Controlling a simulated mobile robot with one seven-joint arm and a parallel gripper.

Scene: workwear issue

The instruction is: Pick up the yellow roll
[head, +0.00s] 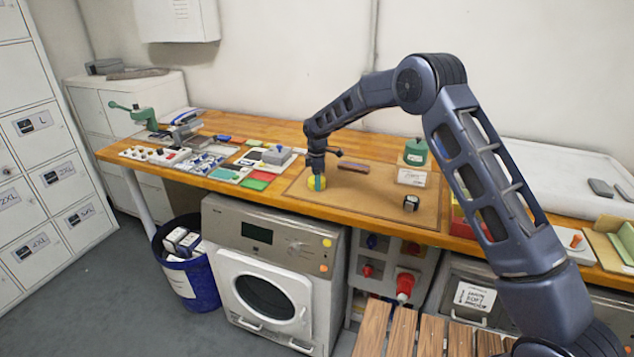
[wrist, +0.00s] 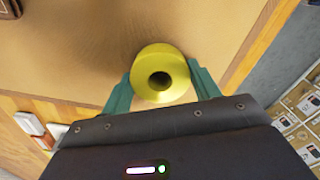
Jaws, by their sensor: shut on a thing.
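The yellow roll (wrist: 160,58) is a short ring with a dark round hole in its middle. In the wrist view it sits between the two green fingers of my gripper (wrist: 160,88), one on each side, and they are shut on it. In the head view the yellow roll (head: 311,183) shows low at the end of my arm, at the brown board on the wooden bench. My gripper (head: 317,182) points down there and covers part of the roll. I cannot tell whether the roll touches the board.
The brown board (head: 375,207) has free room right of the roll. A small black item (head: 411,202), a brush-like block (head: 353,167) and a green-topped container (head: 416,152) stand around it. Cards and small parts lie to the left. The bench's front edge is close.

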